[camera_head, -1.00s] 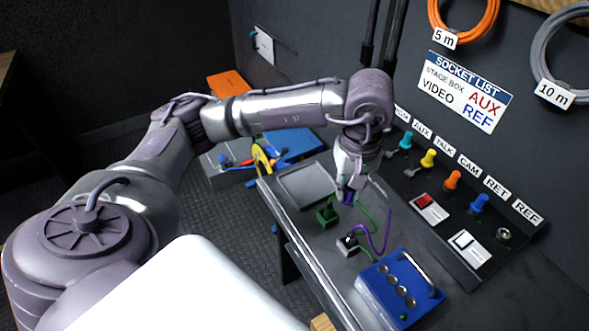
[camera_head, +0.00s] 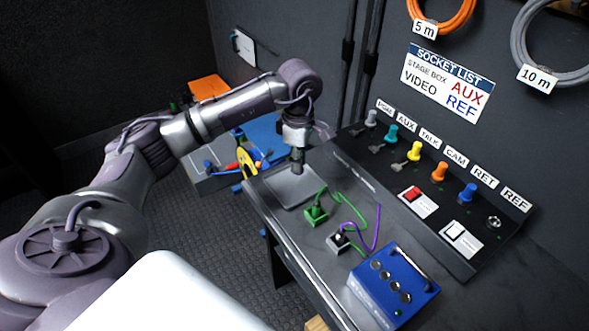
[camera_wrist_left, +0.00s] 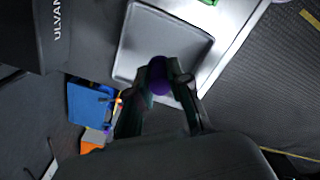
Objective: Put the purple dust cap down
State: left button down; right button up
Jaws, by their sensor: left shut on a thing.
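The purple dust cap (camera_wrist_left: 159,74) shows in the left wrist view, pinched between the two fingers of my left gripper (camera_head: 297,170). In the head view the cap is hidden or too small to make out. The gripper points down over the shallow grey tray (camera_head: 296,190) at the far left end of the bench. The tray also shows in the left wrist view (camera_wrist_left: 165,38), empty apart from the part hidden behind the cap and fingers. I cannot tell exactly how high the cap is above it. My right gripper is not in view.
A green connector block (camera_head: 316,213), a small grey block with a purple cable (camera_head: 338,241) and a blue box (camera_head: 394,285) stand on the bench right of the tray. The capped socket panel (camera_head: 430,185) lies behind. A blue toolbox (camera_head: 262,140) is beyond the tray.

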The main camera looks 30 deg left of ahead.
pick_arm(q)
jog(key=shift+a+f, duration=0.4)
jog(key=shift+a, duration=0.15)
notch_tip(320, 180, down, 4)
jog(key=shift+r+p, duration=0.1)
jog(key=shift+p, duration=0.3)
jog(key=shift+f, duration=0.25)
jog(key=c, duration=1.1)
grip_release()
jog(key=shift+r, duration=0.15)
